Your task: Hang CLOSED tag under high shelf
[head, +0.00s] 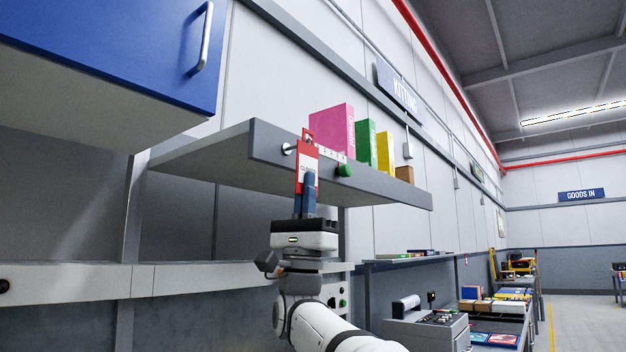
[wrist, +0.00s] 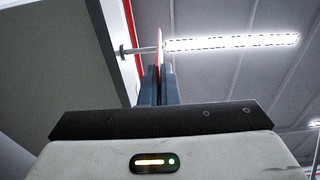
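The red and white CLOSED tag (head: 307,160) is upright in front of the high shelf's grey front edge (head: 385,187). My gripper (head: 305,186) is below it, its blue fingers shut on the tag's lower part. A round metal peg (head: 288,149) shows on the shelf edge just left of the tag. In the wrist view the tag (wrist: 159,48) is edge-on between the fingers (wrist: 158,78), and the peg (wrist: 128,51) sticks out from the shelf toward it. I cannot tell whether peg and tag touch, or whether the peg is in the tag's opening.
Pink (head: 332,129), green (head: 366,143) and yellow (head: 385,153) boxes stand on the shelf. A blue cabinet (head: 120,45) overhangs at upper left. Open air lies right of the arm, above a lower bench.

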